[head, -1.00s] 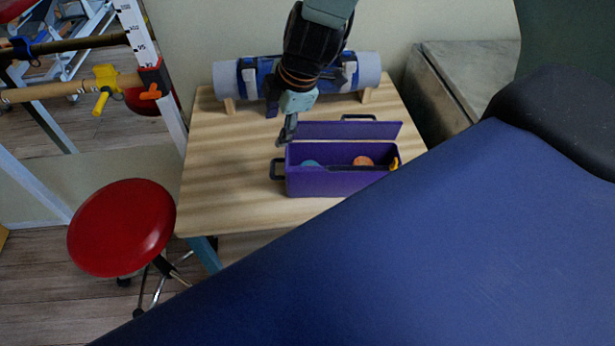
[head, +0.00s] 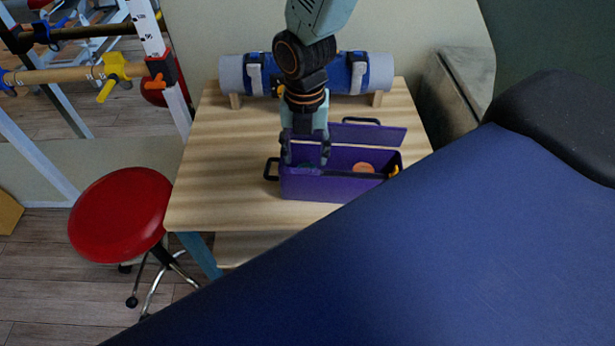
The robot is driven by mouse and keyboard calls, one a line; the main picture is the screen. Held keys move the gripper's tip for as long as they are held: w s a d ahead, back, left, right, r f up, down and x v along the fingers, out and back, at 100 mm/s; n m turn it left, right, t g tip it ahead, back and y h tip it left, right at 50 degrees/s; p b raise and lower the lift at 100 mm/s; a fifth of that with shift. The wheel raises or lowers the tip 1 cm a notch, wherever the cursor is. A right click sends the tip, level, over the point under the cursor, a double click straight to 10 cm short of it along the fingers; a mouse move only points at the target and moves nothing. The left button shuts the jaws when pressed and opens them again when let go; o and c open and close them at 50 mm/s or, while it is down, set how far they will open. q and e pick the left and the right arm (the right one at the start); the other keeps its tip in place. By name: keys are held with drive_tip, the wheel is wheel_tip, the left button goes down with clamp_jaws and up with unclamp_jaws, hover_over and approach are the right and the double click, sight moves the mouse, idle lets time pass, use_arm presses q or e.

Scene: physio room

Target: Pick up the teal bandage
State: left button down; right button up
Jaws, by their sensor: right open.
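The teal bandage (head: 305,166) lies inside the open purple box at its left end. Only a small dark teal patch of it shows. My right gripper (head: 306,158) points down over the left part of the box, with its two fingers apart on either side of the teal patch. It is open, and I cannot tell whether the fingers touch the bandage. The purple box (head: 320,188) stands on the wooden table (head: 215,145). My left gripper is not in view.
An orange roll (head: 363,168) and a yellow item (head: 394,171) are at the box's right. The raised lid (head: 368,133) stands behind. A grey-blue roll (head: 231,74) lies at the back. A blue couch (head: 440,230) fills the lower right; a red stool (head: 120,213) stands left.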

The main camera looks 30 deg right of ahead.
wheel_tip(320, 180, down, 5)
drive_tip(key=shift+d+f+b, duration=0.1)
drive_tip(key=shift+d+b, duration=0.05)
drive_tip(key=shift+b, duration=0.4)
drive_tip(key=shift+c, duration=0.2)
